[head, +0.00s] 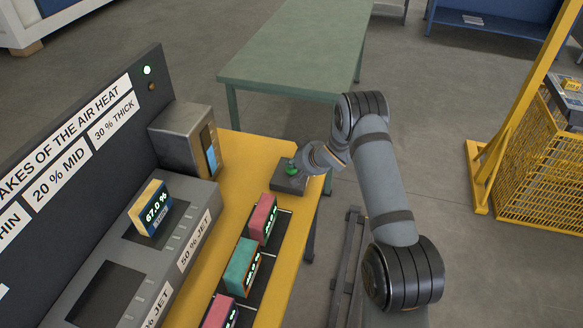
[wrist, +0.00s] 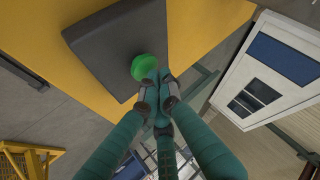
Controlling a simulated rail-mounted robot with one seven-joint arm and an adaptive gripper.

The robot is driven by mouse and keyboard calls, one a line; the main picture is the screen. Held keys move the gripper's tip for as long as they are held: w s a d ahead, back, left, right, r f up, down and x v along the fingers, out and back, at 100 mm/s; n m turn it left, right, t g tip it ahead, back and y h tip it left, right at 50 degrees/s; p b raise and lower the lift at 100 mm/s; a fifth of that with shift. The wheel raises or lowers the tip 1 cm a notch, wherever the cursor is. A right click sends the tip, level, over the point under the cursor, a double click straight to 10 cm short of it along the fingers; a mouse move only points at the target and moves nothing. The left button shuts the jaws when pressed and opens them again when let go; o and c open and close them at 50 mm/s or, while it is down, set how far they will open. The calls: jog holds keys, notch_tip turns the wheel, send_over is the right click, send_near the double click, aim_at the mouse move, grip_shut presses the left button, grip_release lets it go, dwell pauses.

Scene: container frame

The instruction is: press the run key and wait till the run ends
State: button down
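The run key appears to be a round green button (head: 291,169) on a dark grey box (head: 284,187) at the far right end of the yellow bench. In the wrist view the green button (wrist: 146,67) sits on the dark box (wrist: 100,50). My gripper (wrist: 158,88) has its fingers drawn together with no object between them. Its tips overlap the button's near edge in the picture; I cannot tell whether they touch it or whether it is pressed. In the head view my gripper (head: 301,162) is right beside the button. A green lamp (head: 147,70) is lit on the dark panel.
A yellow and dark block (head: 152,207) reading 67.0 % stands in a grey machine's (head: 205,213) recess labelled 50 % JET. Red and teal blocks (head: 240,266) stand in a row on the yellow bench (head: 235,163). A metal box (head: 178,138) with a blue display and a green table (head: 300,50) lie behind.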

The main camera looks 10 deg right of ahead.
aim_at(293, 169)
dwell(0.5)
jog(key=shift+r+p, duration=0.75)
jog(key=shift+r, duration=0.05)
jog(key=shift+r+p, duration=2.1)
jog(key=shift+r, duration=0.45)
jog(key=shift+d, duration=0.1)
